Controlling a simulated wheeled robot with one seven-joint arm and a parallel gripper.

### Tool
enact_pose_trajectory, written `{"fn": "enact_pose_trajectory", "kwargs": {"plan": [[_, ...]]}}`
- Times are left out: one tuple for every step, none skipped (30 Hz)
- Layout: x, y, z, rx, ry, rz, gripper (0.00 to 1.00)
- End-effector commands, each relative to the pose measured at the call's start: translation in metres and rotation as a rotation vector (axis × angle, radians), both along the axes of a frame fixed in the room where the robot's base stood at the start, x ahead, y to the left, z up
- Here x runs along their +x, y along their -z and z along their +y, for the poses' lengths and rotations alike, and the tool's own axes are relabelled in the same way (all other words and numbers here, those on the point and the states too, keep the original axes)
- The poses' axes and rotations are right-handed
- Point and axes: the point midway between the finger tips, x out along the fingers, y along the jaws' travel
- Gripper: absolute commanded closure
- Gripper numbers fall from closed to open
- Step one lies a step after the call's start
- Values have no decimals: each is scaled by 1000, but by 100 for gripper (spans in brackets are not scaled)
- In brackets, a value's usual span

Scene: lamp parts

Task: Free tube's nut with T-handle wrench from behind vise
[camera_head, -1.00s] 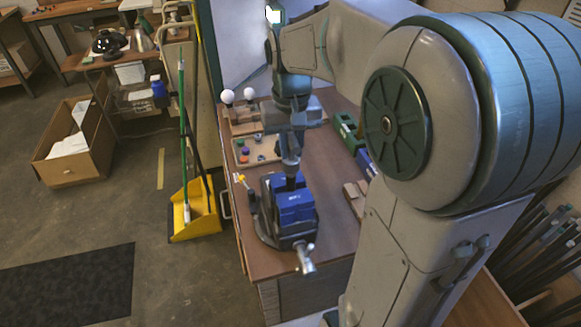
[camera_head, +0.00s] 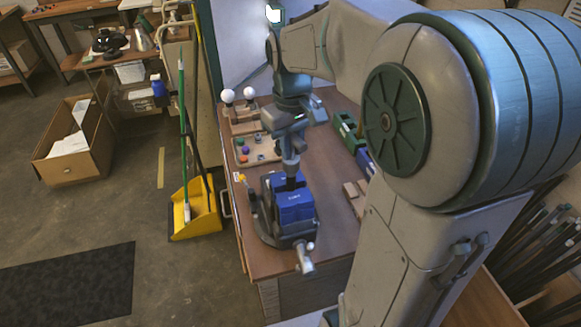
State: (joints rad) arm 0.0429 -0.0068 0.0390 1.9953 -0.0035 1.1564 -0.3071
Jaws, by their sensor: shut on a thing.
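The blue vise (camera_head: 295,207) stands near the front of the wooden workbench, its handle pointing toward me. My gripper (camera_head: 290,165) is just behind and above the vise, pointing down. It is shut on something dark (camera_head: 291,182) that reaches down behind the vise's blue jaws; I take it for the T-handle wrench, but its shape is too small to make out. The tube and its nut cannot be told apart at the vise. A small yellow-tipped item (camera_head: 241,178) shows at the bench's left edge, beside the vise.
A wooden tray with coloured parts (camera_head: 255,150) lies behind the vise, and white bulbs (camera_head: 228,96) stand in a holder beyond it. Green (camera_head: 345,130) and blue bins are on the right, with wooden blocks (camera_head: 356,192) nearer. The bench front right is clear.

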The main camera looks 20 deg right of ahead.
Motion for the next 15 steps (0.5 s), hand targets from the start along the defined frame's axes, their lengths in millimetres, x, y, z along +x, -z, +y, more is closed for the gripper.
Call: {"fn": "enact_pose_trajectory", "kwargs": {"plan": [[0,0,0,0,0,0,100],[0,0,0,0,1,0,100],[0,0,0,0,0,0,100],[0,0,0,0,-5,0,100],[0,0,0,0,-15,0,100],[0,-1,0,0,-38,0,100],[0,-1,0,0,-63,0,100],[0,-1,0,0,-91,0,100],[0,-1,0,-1,-131,0,100],[0,-1,0,0,-162,0,100],[0,-1,0,0,-190,0,100],[0,-1,0,0,-224,0,100],[0,-1,-1,0,-246,1,100],[0,-1,-1,0,-264,1,100],[0,-1,-1,0,-283,1,100]]}}
